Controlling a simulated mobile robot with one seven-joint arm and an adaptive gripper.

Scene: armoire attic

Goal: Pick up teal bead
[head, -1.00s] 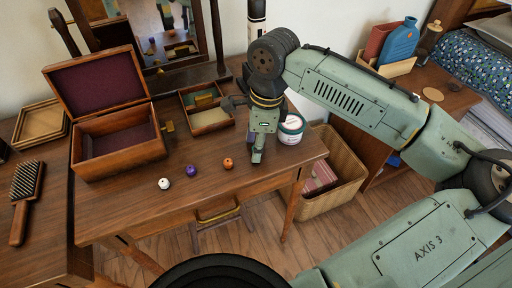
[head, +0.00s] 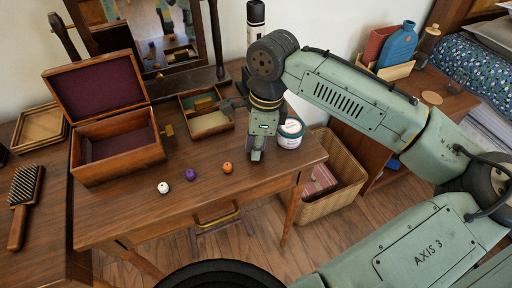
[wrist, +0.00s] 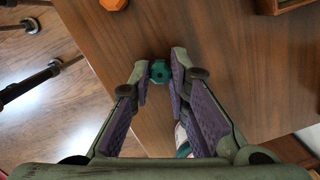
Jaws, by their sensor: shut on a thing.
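The teal bead (wrist: 161,70) shows in the wrist view between the tips of my gripper (wrist: 160,75), low over the wooden table (wrist: 225,60). The fingers are closed in on it from both sides. In the head view my gripper (head: 257,154) points down at the table's right part, and the bead is hidden behind it. I cannot tell whether the bead touches the table. An orange bead (head: 227,168), a purple bead (head: 190,174) and a white bead (head: 163,187) lie in a row to the left of my gripper.
A white jar with a teal band (head: 290,133) stands close right of my gripper. An open wooden box (head: 120,160) is at the left, with a small divided tray (head: 209,123) behind the beads. A wicker basket (head: 335,200) stands on the floor at the right.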

